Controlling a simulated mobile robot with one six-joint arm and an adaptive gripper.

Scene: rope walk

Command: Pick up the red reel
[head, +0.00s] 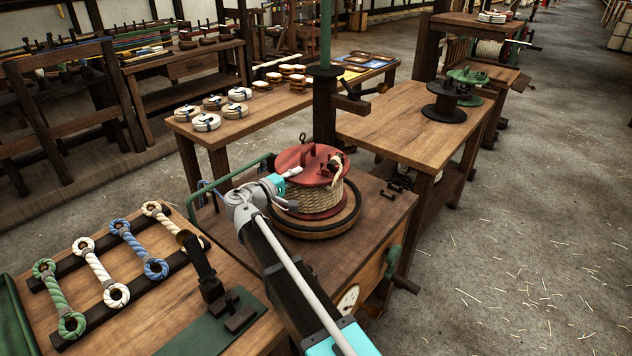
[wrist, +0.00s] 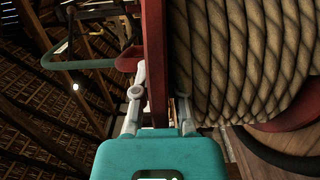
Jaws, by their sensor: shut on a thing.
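The red reel (head: 300,160), wound with tan rope, stands upright on a round wooden turntable (head: 335,228) on the near bench. Its red top flange also shows edge-on in the wrist view (wrist: 155,50), beside the rope coils (wrist: 240,60). My gripper (head: 285,188) reaches the left side of the reel. In the wrist view my gripper (wrist: 160,98) has one finger on each side of the flange and is shut on it. The finger on the rope side is partly hidden. I cannot tell any gap between reel and turntable.
A dark post (head: 325,105) rises just behind the reel. A green bent rod (head: 230,180) stands at its left. Rope samples with looped ends (head: 101,272) lie on the left table. A black reel (head: 446,100) sits on the bench behind. The floor at right is open.

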